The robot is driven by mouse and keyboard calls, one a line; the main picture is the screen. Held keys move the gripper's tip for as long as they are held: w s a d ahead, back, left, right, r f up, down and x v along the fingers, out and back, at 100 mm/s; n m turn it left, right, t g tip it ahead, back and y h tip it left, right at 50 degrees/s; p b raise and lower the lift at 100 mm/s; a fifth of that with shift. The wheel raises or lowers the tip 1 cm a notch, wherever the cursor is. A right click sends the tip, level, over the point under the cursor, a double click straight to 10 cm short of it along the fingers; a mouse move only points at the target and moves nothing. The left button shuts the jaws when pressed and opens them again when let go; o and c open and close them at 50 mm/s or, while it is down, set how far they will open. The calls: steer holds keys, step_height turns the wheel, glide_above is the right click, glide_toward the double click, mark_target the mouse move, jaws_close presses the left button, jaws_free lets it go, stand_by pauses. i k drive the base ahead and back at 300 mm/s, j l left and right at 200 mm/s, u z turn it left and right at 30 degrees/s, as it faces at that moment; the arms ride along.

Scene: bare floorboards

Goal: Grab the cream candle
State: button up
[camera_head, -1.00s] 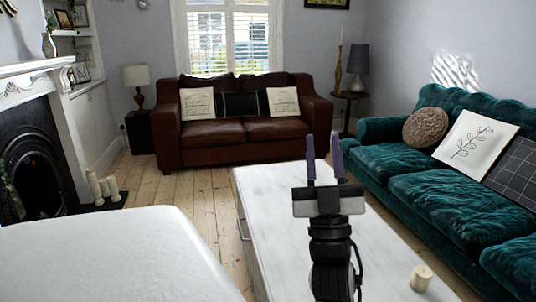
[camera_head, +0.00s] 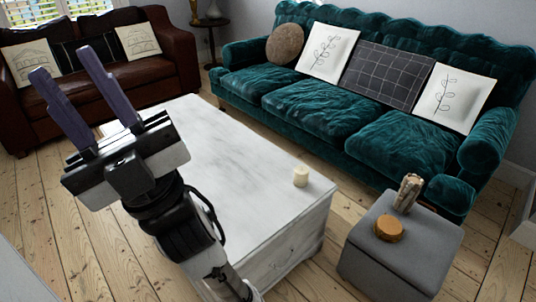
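The cream candle (camera_head: 300,176) is a short, pale cylinder standing upright on the white coffee table (camera_head: 215,140), near the table's right end. My gripper (camera_head: 62,92) is at the left of the view, raised, with its two purple fingers pointing up and away to the left. The fingers are apart with nothing between them, so it is open and empty. The candle is well to the right of my gripper and not touched by it. My arm hides part of the table's near left side.
A grey ottoman (camera_head: 375,258) right of the table carries a round orange-brown object (camera_head: 389,228) and a pale upright object (camera_head: 407,192). A teal sofa (camera_head: 320,110) runs behind the table. A brown leather sofa (camera_head: 100,78) is at the back left. The tabletop around the candle is clear.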

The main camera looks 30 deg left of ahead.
mark_target(300, 172)
steer(key=i+u, duration=0.15)
steer(key=i, duration=0.3)
steer(key=i+l+u, duration=0.2)
steer(key=i, duration=0.2)
steer(key=i+u, duration=0.15)
steer(key=i, duration=0.3)
